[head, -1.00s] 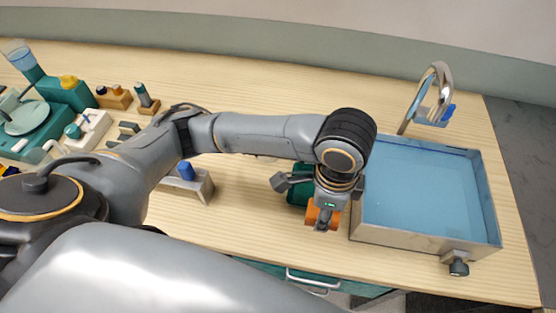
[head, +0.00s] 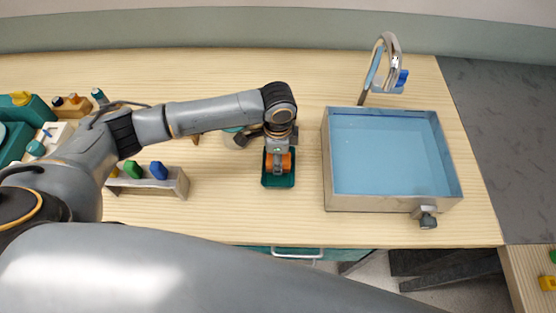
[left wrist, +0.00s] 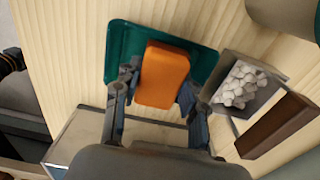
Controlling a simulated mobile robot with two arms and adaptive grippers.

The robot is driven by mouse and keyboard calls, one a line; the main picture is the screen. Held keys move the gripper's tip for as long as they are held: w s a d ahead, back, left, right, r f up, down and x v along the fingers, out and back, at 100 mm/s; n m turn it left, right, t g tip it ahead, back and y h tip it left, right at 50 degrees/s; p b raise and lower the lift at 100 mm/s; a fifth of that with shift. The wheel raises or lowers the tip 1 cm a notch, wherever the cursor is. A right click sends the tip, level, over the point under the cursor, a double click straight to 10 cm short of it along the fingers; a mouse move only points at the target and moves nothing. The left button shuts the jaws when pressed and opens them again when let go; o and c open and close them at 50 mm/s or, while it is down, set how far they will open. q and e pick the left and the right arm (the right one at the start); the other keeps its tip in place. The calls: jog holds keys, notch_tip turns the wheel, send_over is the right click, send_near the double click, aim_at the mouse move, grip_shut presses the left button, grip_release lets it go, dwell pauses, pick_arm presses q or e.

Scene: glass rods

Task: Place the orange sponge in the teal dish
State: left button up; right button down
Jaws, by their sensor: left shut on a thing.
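The orange sponge (head: 285,162) is between the fingers of my left gripper (head: 278,165), over the teal dish (head: 279,182). In the left wrist view the sponge (left wrist: 164,75) lies between the two fingertips of the gripper (left wrist: 155,90), with the dish (left wrist: 124,47) behind it. The gripper is shut on the sponge. I cannot tell whether the sponge touches the dish floor. The arm hides the far part of the dish in the head view. My right gripper is in neither view.
A metal basin of blue water (head: 333,200) stands to the right of the dish, with a tap (head: 390,60) behind it. A holder with coloured plugs (head: 150,187) stands to the left. In the left wrist view a box of white pebbles (left wrist: 240,87) sits close to the dish.

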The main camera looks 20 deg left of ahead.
pick_arm(q)
jog(key=shift+s+f, duration=0.1)
jog(key=shift+f, duration=0.95)
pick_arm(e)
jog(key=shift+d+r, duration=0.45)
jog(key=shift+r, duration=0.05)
pick_arm(q)
jog(key=shift+f, duration=0.1)
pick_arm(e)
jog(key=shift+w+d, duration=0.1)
pick_arm(q)
jog(key=o, duration=0.9)
jog(key=shift+o, duration=0.2)
notch_tip(320, 180, up, 12)
jog(key=shift+r+b, duration=0.15)
jog(key=shift+b, duration=0.85)
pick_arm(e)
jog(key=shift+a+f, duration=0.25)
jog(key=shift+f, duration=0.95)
